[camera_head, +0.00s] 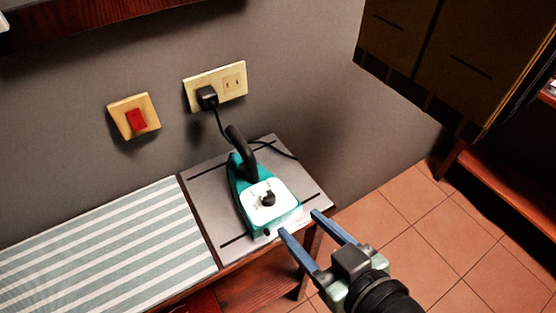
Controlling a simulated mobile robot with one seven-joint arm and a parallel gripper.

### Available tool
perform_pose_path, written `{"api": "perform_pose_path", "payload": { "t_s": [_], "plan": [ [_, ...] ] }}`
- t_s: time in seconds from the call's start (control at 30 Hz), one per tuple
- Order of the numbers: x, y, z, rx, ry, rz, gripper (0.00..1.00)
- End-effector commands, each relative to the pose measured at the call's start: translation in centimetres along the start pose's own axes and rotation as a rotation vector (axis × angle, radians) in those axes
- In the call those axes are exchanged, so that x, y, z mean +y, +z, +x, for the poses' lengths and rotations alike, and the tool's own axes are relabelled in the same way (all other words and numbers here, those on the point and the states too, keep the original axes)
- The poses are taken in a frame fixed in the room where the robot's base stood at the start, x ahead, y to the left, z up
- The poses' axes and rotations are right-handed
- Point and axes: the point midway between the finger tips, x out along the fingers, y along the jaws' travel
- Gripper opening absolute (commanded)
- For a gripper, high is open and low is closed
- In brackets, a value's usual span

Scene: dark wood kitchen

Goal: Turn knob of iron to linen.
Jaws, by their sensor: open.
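The iron (238,193) is teal with a white top plate and a black handle, and rests on a grey metal plate (205,195) at the end of the ironing board. Its knob (268,199) is small and black, in the middle of the white top plate. The knob's markings are too small to read. My gripper (300,222) is open and empty, with two blue fingers pointing up-left toward the iron. The fingertips appear just to the lower right of the iron, apart from the knob.
A striped ironing board (100,245) extends left. A black plug sits in the wall socket (233,84), its cord running behind the iron. A red switch (137,119) is on the wall. Dark cabinets (450,55) stand at upper right. Tiled floor (450,230) is clear on the right.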

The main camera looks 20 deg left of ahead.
Motion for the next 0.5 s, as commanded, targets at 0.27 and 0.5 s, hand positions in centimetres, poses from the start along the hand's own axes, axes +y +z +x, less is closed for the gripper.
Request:
{"api": "perform_pose_path", "payload": {
  "t_s": [0.27,0.5],
  "plan": [
    [-0.7,0.0,1.1,-0.003,-0.028,-0.001,0.58],
    [-0.8,-0.1,5.9,-0.003,-0.028,-0.002,0.58]
  ]
}}
